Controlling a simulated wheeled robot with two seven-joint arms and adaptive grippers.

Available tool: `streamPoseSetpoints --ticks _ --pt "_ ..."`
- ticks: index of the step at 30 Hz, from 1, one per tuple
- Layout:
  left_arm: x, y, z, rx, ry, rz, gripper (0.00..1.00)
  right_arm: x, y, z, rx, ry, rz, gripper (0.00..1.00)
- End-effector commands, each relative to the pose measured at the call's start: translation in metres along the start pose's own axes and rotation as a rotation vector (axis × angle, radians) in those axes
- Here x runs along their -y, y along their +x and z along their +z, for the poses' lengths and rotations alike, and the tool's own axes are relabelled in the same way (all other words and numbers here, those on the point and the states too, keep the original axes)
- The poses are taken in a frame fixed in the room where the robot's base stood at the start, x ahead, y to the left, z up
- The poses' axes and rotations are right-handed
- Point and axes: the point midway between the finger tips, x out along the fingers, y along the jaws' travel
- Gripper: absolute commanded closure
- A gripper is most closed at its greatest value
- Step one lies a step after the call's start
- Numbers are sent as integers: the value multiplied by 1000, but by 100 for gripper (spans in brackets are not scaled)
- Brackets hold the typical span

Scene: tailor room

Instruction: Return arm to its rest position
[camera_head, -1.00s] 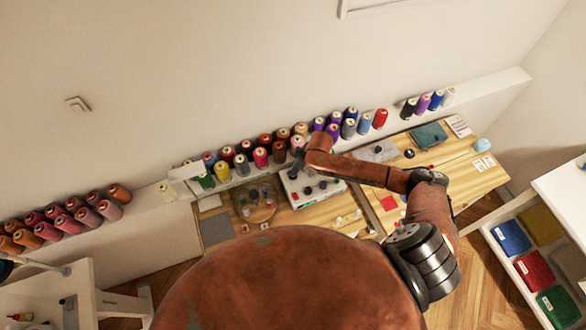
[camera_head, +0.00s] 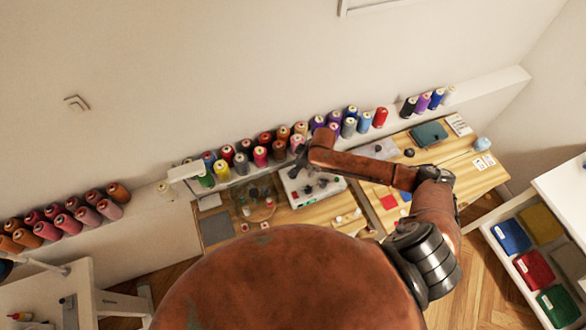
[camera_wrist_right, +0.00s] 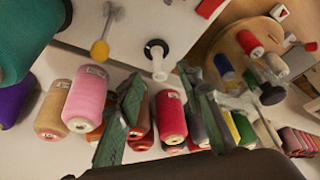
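My right arm (camera_head: 365,170) reaches in from the right over the wooden worktable (camera_head: 330,210). Its dark gripper (camera_head: 299,160) is at the far end, above the back of a white box with black knobs (camera_head: 305,196), near the thread spools. In the right wrist view the two greenish fingers of the gripper (camera_wrist_right: 162,78) stand apart with nothing held between them. A red spool (camera_wrist_right: 171,118) shows through the gap, and a white peg with a black disc (camera_wrist_right: 158,62) shows beyond the tips. My left gripper is not in view.
A row of thread spools (camera_head: 262,156) stands on the ledge along the wall, close to the right gripper. A round wooden tray (camera_head: 268,208) is left of the box. A white drawer with coloured packs (camera_head: 512,236) is at the right. The space above the table front is clear.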

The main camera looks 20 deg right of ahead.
Motion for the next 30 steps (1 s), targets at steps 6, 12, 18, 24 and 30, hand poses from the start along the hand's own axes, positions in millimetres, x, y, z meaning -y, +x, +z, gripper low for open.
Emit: streamPoseSetpoints --ticks 6,12,18,24,30 --pt "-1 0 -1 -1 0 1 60 -1 -49 0 -1 -1 2 66" --pt "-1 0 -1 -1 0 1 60 -1 -80 0 0 0 1 66" --pt "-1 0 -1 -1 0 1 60 0 -93 0 1 1 -1 66" --pt "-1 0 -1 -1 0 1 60 0 -94 0 1 1 -1 66" --pt "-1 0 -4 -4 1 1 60 0 -94 0 1 1 -1 66"
